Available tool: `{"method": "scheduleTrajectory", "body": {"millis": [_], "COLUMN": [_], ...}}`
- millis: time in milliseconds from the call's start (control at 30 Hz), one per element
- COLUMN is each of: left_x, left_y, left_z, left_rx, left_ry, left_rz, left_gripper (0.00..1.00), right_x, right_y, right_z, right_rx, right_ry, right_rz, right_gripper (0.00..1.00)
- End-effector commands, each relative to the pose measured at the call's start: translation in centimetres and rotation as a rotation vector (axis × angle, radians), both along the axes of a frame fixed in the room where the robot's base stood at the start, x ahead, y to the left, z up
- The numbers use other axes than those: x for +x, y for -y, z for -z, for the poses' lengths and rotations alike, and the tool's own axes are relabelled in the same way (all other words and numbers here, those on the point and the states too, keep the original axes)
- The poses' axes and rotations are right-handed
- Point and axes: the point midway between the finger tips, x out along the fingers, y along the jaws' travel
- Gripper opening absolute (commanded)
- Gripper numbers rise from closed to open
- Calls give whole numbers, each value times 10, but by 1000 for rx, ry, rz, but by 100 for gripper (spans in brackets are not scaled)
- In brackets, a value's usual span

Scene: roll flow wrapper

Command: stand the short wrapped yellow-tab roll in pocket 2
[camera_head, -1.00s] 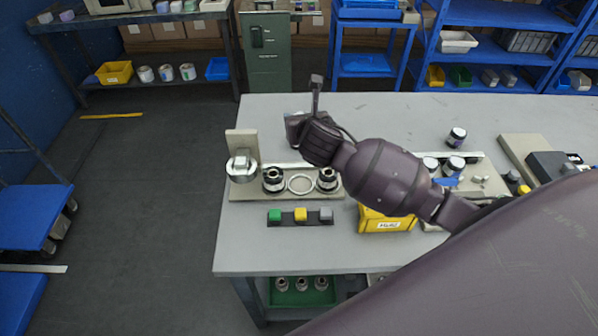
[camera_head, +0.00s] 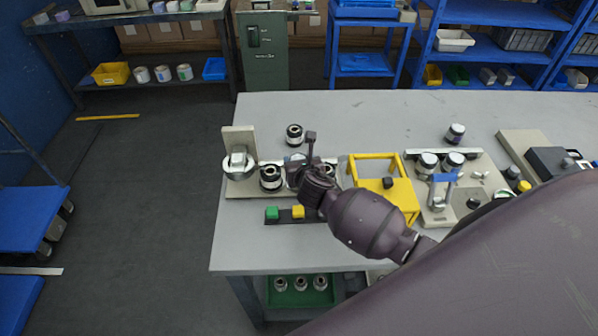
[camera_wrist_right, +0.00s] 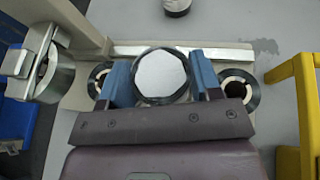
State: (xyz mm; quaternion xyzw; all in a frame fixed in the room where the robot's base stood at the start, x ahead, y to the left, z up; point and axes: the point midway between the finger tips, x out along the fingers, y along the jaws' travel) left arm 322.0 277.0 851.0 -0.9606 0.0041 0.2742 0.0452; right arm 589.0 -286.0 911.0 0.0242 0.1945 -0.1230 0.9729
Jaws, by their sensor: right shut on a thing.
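My right gripper (camera_head: 302,170) is over the middle of the pale rack near the table's left end. The right wrist view shows its two blue fingers shut on a round roll with a white top and dark rim (camera_wrist_right: 160,74). No yellow tab shows on it. The held roll is above or in the rack's middle pocket; its base is hidden, so I cannot tell which. The rack (camera_wrist_right: 215,53) has a dark roll on the left (camera_wrist_right: 99,80) and another on the right (camera_wrist_right: 239,90) of the held one. My left gripper is not in view.
A dark-and-white roll (camera_head: 294,134) stands behind the rack. A metal clamp fixture (camera_head: 239,160) is at its left end. Green (camera_head: 272,213) and yellow (camera_head: 298,212) buttons lie in front. A yellow frame (camera_head: 372,157) is to the right.

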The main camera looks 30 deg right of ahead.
Motion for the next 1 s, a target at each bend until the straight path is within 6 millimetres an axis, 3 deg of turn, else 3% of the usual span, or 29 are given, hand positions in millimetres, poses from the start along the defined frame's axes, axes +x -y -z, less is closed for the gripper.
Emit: {"method": "scheduleTrajectory", "body": {"millis": [233,700,733,767,1000], "left_x": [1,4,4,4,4], "left_y": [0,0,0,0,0], "left_z": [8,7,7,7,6], "left_rx": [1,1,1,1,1], "left_ry": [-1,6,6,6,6], "left_rz": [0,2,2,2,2], "left_gripper": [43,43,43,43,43], "right_x": [0,0,0,-1,-1], "right_y": [-1,-1,-1,-1,-1], "right_z": [34,40,40,40,40], "right_rx": [1,2,2,2,2], "right_ry": [-2,-2,-2,-2,-2], "right_rz": [0,-1,-1,-1,-1], "right_gripper": [31,31,61,66,69]}}
